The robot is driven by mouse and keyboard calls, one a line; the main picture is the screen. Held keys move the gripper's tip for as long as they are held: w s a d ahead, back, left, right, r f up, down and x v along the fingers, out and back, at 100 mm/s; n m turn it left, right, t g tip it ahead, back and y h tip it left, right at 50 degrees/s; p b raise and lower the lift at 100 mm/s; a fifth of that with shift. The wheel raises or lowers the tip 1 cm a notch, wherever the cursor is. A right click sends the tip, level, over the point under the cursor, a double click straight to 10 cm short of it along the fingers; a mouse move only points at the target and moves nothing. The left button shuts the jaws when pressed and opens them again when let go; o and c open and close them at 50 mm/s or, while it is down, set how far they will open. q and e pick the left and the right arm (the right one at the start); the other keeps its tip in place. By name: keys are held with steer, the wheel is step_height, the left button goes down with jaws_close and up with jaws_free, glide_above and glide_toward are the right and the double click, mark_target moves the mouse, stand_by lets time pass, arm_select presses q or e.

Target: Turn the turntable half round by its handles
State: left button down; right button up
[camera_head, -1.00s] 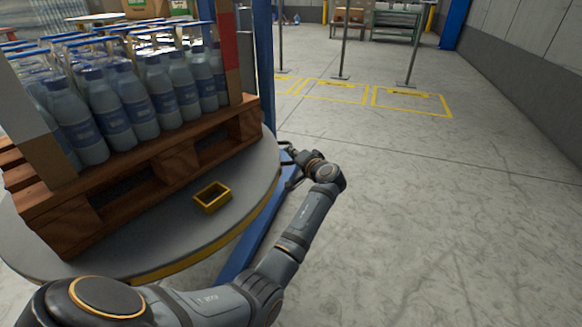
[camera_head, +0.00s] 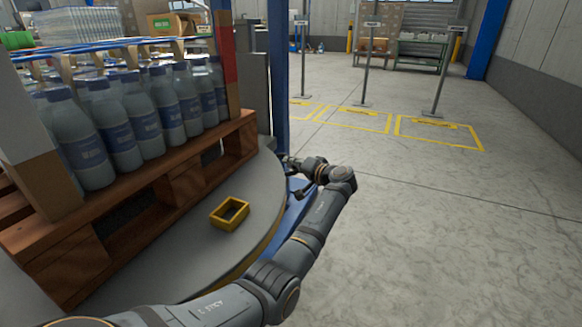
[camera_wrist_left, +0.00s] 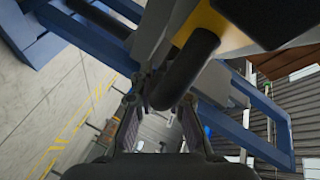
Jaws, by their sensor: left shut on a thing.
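The round grey turntable (camera_head: 185,262) fills the left of the head view. It carries a wooden pallet (camera_head: 75,255) loaded with bottles (camera_head: 128,118). A yellow open-topped rectangular frame (camera_head: 215,221) is on its near deck. My left gripper (camera_head: 292,168) is at the turntable's right edge. In the left wrist view, its fingers (camera_wrist_left: 160,112) are on either side of a dark, rod-like handle (camera_wrist_left: 188,68), and it is shut on it. The handle's far end lies near a yellow rim (camera_wrist_left: 205,22). My right gripper is in neither view.
A blue upright post (camera_head: 279,75) stands just behind the gripper, with blue frame members (camera_wrist_left: 85,40) near it in the wrist view. Thin grey stands (camera_head: 366,60) and yellow floor markings (camera_head: 440,132) lie beyond. The concrete floor (camera_head: 460,245) at right is clear.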

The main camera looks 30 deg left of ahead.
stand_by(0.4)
arm_select(q)
steer(key=c, duration=1.3)
jaws_free()
steer(key=shift+c, duration=0.2)
steer(key=v, duration=1.2)
steer(key=shift+w, duration=0.1)
